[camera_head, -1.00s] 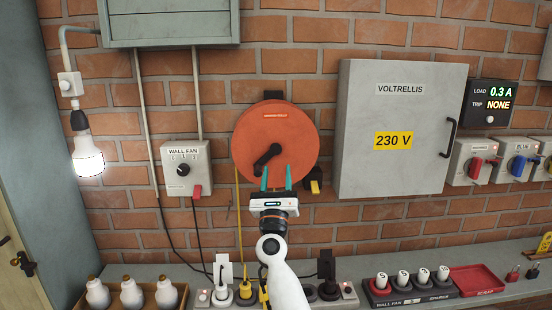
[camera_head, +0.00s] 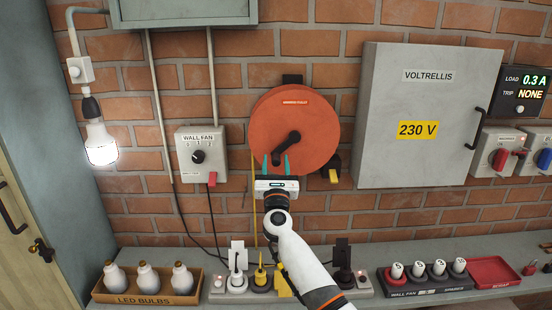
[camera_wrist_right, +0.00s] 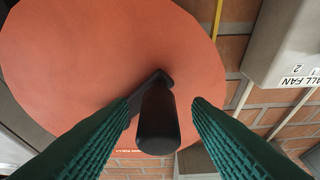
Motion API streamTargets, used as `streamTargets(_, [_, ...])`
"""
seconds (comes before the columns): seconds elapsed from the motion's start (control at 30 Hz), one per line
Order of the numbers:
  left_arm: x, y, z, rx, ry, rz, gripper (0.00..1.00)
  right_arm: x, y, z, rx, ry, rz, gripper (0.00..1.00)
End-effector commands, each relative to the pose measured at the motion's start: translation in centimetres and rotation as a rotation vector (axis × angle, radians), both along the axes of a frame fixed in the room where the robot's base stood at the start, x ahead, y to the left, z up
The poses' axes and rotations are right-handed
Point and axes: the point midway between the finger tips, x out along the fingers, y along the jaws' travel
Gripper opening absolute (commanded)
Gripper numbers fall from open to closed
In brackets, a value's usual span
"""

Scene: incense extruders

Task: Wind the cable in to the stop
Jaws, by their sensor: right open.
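The cable reel (camera_head: 312,120) is a round orange drum on the brick wall, with a black crank handle (camera_head: 285,147) pointing down and left from its hub. The yellow cable (camera_head: 254,205) hangs from the reel's left side down towards the bench. My right gripper (camera_head: 277,166) is open at the crank's outer end. In the right wrist view, the black crank knob (camera_wrist_right: 158,125) stands between the open green fingers (camera_wrist_right: 161,105), with gaps on both sides. My left gripper is not in view.
A wall fan switch box (camera_head: 202,155) is left of the reel, and a large grey cabinet (camera_head: 420,90) is right of it. A black bracket with a yellow part (camera_head: 333,172) sits at the reel's lower right. Below, the bench holds a socket strip (camera_head: 235,288) and bulb crate (camera_head: 150,299).

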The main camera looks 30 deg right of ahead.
Motion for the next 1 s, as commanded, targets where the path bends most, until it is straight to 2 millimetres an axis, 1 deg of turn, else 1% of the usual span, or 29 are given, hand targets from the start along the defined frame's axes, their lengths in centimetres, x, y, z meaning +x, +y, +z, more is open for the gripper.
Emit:
streamTargets(0.13, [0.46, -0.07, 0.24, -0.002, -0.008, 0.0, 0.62, 0.85, -0.62, 0.48, 0.0, 0.0, -0.001, 0.45])
streamTargets(0.43, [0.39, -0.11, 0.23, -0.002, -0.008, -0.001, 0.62, 0.99, -0.72, 0.5, 0.0, 0.0, -0.001, 0.45])
streamTargets(0.47, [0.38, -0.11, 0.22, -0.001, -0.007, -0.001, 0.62, 0.98, -0.72, 0.5, 0.0, 0.0, -0.001, 0.42])
streamTargets(0.7, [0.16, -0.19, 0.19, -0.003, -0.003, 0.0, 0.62, 0.97, -0.72, 0.49, 0.0, 0.0, -0.001, 0.03])
streamTargets(0.73, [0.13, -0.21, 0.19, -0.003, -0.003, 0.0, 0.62, 0.97, -0.71, 0.5, 0.0, 0.0, -0.001, 0.0])
streamTargets(1.0, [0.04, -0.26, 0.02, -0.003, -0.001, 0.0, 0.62, 1.0, -0.64, 0.48, 0.009, -0.005, -0.001, 0.0])
